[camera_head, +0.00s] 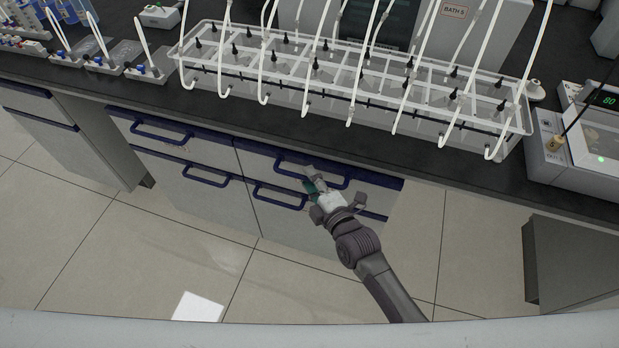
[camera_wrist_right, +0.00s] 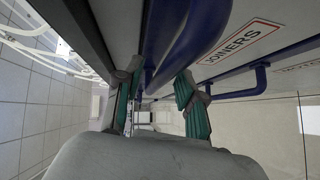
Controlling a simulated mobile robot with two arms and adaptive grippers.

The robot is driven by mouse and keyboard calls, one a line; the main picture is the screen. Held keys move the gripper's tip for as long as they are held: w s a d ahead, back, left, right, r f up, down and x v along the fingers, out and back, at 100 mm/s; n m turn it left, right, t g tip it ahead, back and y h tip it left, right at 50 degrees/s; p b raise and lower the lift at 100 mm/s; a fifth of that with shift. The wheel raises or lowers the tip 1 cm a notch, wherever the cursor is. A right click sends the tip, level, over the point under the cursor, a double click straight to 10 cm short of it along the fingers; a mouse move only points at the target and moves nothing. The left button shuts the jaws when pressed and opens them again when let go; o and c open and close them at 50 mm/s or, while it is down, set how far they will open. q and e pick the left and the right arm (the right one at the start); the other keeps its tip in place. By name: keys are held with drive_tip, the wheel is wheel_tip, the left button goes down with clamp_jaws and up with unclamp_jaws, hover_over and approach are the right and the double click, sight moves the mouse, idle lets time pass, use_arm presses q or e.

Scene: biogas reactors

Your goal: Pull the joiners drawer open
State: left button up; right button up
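The joiners drawer shows in the right wrist view by its white JOINERS label (camera_wrist_right: 240,42) with a red border. In the head view I take it as the upper right drawer (camera_head: 262,163), whose front looks flush with the cabinet. Its blue bar handle (camera_head: 290,160) also shows in the right wrist view (camera_wrist_right: 190,35). My right gripper (camera_head: 312,183) is at this handle. In the right wrist view its teal-padded fingers (camera_wrist_right: 158,95) are spread, with the handle running into the gap between them; contact cannot be told. My left gripper is not in view.
Another blue handle (camera_head: 277,195) sits just below, partly behind my gripper. More drawers (camera_head: 165,140) are to the left. The dark counter (camera_head: 330,133) above carries a clear rack (camera_head: 330,80) with white tubes. The tiled floor (camera_head: 170,240) before the drawers is clear.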

drive_tip(key=shift+w+a, duration=0.2)
drive_tip(key=shift+w, duration=0.15)
drive_tip(key=shift+c, duration=0.2)
clamp_jaws()
